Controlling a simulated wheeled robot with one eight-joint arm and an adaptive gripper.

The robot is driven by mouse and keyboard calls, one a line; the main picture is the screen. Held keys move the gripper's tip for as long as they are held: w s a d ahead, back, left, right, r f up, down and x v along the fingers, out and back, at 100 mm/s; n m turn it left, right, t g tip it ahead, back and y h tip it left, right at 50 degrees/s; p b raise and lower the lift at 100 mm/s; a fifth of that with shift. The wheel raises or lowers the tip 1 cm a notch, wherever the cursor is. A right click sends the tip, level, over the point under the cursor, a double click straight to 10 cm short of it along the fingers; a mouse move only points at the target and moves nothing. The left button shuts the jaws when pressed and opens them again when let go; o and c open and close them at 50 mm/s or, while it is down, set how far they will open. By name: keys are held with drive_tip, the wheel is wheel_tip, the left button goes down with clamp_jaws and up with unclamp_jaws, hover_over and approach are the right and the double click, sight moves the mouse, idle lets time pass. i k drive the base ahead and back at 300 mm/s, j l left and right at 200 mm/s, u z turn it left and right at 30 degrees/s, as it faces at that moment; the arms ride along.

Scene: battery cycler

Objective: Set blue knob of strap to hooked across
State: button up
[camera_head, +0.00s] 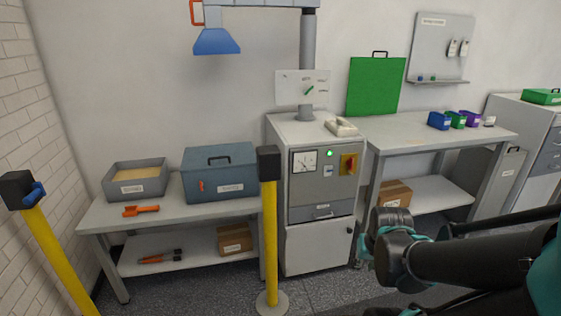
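A blue knob (36,194) sits on the right side of the black head of the left yellow post (55,250), by the brick wall. A second yellow post (269,240) with a black head (268,163) stands in front of the grey cabinet. No strap shows across the gap between the two posts. The strap itself cannot be made out. My dark arm with teal bands comes in from the lower right, far from the blue knob. My gripper's fingers do not show.
Behind the gap is a grey bench (190,210) with a grey box (220,172), a tray (136,181) and an orange tool (141,210). The grey cabinet (320,246) has a green lamp. Another bench (440,130) stands right. Floor shows around the second post's base.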

sight(40, 191)
drive_tip(key=j+u, duration=0.15)
drive_tip(key=u, duration=1.7)
drive_tip(key=k+l+u, duration=0.2)
drive_tip(key=i+j, duration=0.1)
drive_tip(key=i, duration=0.05)
